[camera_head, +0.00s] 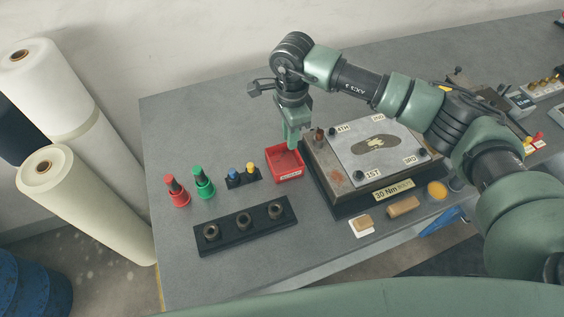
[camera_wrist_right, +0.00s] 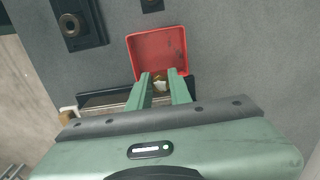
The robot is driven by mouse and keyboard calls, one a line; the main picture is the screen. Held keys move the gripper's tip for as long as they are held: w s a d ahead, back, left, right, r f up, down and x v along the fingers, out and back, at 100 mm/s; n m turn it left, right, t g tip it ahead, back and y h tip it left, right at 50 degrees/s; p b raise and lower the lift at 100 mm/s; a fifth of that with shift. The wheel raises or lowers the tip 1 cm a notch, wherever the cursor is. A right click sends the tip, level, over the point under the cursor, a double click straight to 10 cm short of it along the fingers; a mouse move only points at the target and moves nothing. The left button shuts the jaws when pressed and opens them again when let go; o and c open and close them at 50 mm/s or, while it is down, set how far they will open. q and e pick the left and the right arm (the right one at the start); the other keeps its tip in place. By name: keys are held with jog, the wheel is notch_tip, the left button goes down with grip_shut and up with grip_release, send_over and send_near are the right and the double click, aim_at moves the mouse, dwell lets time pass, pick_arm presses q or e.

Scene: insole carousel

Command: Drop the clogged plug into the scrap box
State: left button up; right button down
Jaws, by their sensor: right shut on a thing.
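The red scrap box (camera_head: 285,172) stands on the grey bench, left of the metal fixture. It is open at the top and also shows in the right wrist view (camera_wrist_right: 157,42). My right gripper (camera_head: 294,142) points down over the back part of the box. In the wrist view its two green fingers (camera_wrist_right: 162,84) are shut on a small brass-brown plug (camera_wrist_right: 160,77), which lies at the near edge of the box in that picture. The fingers hide part of the plug, and the head view does not show it clearly. My left gripper is not in view.
The fixture with its engraved plate (camera_head: 345,152) stands close to the right of the box. Left of the box are a small block with blue and yellow tops (camera_head: 242,177), green (camera_head: 203,184) and red (camera_head: 176,191) bottles. A black rack (camera_head: 245,228) lies in front.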

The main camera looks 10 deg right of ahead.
jog(key=c, duration=1.2)
grip_release()
jog(key=shift+r, duration=0.1)
jog(key=shift+r, duration=0.3)
notch_tip(320, 180, up, 6)
jog(key=b, duration=0.2)
jog(key=shift+r+b, duration=0.15)
jog(key=shift+b, duration=0.2)
jog(key=shift+r, duration=0.4)
jog(key=shift+s+f, duration=0.1)
